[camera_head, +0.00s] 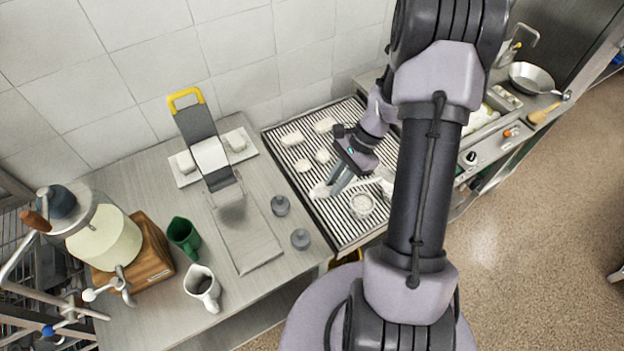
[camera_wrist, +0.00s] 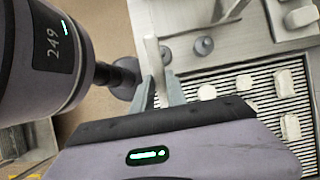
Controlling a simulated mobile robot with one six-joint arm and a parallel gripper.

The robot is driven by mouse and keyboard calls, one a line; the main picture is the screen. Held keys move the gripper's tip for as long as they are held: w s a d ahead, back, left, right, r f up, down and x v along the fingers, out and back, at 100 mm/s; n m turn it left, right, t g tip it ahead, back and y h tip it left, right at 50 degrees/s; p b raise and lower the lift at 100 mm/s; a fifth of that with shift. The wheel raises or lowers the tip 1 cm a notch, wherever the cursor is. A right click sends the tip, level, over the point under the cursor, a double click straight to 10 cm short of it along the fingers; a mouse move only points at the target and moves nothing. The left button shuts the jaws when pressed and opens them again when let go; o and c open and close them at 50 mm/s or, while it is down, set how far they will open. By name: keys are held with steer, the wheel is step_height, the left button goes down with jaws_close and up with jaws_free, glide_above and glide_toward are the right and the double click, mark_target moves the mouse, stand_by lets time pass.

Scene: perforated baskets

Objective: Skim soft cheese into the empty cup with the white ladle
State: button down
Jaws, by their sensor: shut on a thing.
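My gripper (camera_head: 337,185) is shut on the white ladle (camera_head: 320,190), low over the slatted drain tray (camera_head: 343,236). In the wrist view, the ladle's pale handle (camera_wrist: 153,60) stands between the fingertips (camera_wrist: 160,92). The ladle's far end is partly hidden by my arm. A small white perforated cup (camera_head: 362,205) stands on the tray just right of the fingers; its contents are too small to tell. A white mug (camera_head: 203,287) and a green mug (camera_head: 184,237) stand on the left counter, both dark inside. A clear vessel (camera_head: 105,237) at far left holds creamy stuff.
Several white cheese pieces (camera_head: 292,139) lie on the drain tray. A press with a yellow handle (camera_head: 185,97) stands at its left. Two grey weights (camera_head: 280,205) (camera_head: 300,238) lie between tray and mugs. A pan (camera_head: 530,77) is at far right.

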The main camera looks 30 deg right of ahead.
step_height(320, 180, down, 8)
steer(key=a+h+b, duration=0.2)
steer(key=h+b, duration=0.2)
steer(key=b, duration=0.1)
steer(key=shift+a+h+b, duration=0.3)
steer(key=shift+a+b, duration=0.05)
steer(key=shift+b, duration=0.05)
steer(key=shift+f, duration=0.1)
